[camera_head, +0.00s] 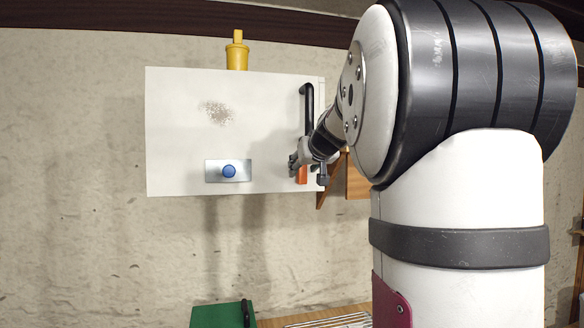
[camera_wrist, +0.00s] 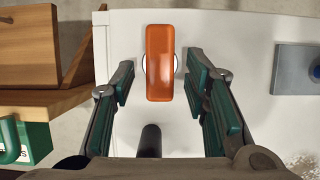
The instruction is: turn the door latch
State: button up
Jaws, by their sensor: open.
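The door latch is an orange, rounded bar (camera_wrist: 160,62) on a pale round base, on the white box's front (camera_head: 180,120). In the head view the latch (camera_head: 302,176) shows low near the box's right edge, partly covered by my gripper (camera_head: 296,163). In the wrist view the latch stands lengthwise between the fingers of my gripper (camera_wrist: 158,84). The fingers are open, one on each side, with a gap to the bar on both sides.
A black door handle (camera_head: 306,100) is above the latch; its dark end (camera_wrist: 150,140) shows between my fingers. A blue button (camera_head: 229,171) on a metal plate is to the left. A wooden shelf (camera_head: 357,183) is at the right, and a green box (camera_head: 215,316) is below.

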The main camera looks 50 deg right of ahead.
grip_shut()
jog(key=m+y+b, duration=0.1)
jog(key=m+t+b, duration=0.1)
jog(key=m+b, duration=0.1)
jog(key=shift+s+d+f+t+y, duration=0.1)
jog(key=shift+d+f+t+y, duration=0.05)
jog(key=shift+d+t+y, duration=0.2)
jog(key=m+b, duration=0.1)
jog(key=m+t+y+b, duration=0.1)
jog(key=m+b, duration=0.1)
jog(key=shift+s+d+f+m+y, duration=0.15)
jog(key=shift+d+f+m+y, duration=0.05)
jog(key=shift+m+y, duration=0.1)
jog(key=m, duration=0.1)
jog(key=m+t+b, duration=0.1)
jog(key=m+t+y+b, duration=0.1)
jog(key=shift+s+d+f, duration=0.1)
jog(key=shift+f, duration=0.15)
jog(key=shift+f+m+t+b, duration=0.2)
jog(key=shift+m+t+b, duration=0.65)
jog(key=shift+m+b, duration=0.8)
jog(key=shift+s+m, duration=0.1)
jog(key=shift+m, duration=0.35)
